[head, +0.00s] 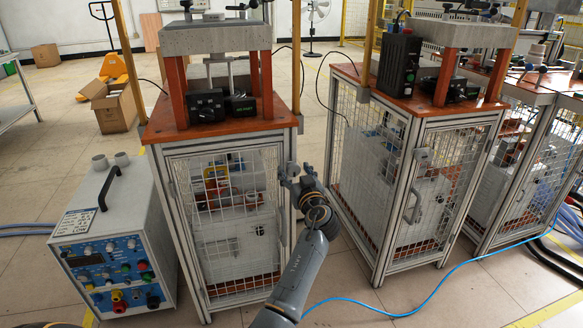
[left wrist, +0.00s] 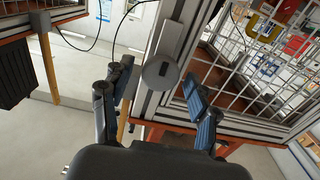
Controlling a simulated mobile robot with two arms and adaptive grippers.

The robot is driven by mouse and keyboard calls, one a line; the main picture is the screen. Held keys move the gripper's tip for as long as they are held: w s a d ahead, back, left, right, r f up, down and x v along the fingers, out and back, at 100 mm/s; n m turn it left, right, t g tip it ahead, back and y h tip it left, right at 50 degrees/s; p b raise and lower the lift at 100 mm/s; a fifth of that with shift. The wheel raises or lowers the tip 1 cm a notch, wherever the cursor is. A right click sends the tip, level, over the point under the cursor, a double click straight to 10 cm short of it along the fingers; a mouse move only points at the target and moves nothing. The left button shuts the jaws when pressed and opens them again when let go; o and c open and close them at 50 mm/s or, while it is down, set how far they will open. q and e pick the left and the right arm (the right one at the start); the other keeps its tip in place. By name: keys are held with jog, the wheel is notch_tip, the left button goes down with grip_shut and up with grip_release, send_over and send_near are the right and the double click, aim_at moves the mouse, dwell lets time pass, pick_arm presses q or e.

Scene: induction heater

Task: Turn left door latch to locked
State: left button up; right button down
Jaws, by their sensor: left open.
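The left cabinet's mesh door (head: 225,225) is shut in its metal frame. A round grey latch (left wrist: 161,73) sits on the frame post beside the mesh, with a small dark mark on its face. In the head view the latch (head: 291,168) is partly covered by my gripper. My left gripper (head: 297,175) is open at the cabinet's right front post. In the left wrist view its fingers (left wrist: 158,78) stand on either side of the latch, with gaps visible; contact and depth are unclear. My right gripper is out of view.
A second mesh cabinet (head: 415,180) stands close on the right, with a narrow floor gap between. A control box (head: 115,240) with knobs stands on the left. A blue hose (head: 430,297) lies on the floor at right. The cabinet's orange top (head: 160,127) overhangs above.

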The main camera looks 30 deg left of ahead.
pick_arm(q)
jog(key=shift+d, duration=0.1)
jog(key=c, duration=1.1)
jog(key=shift+c, duration=0.2)
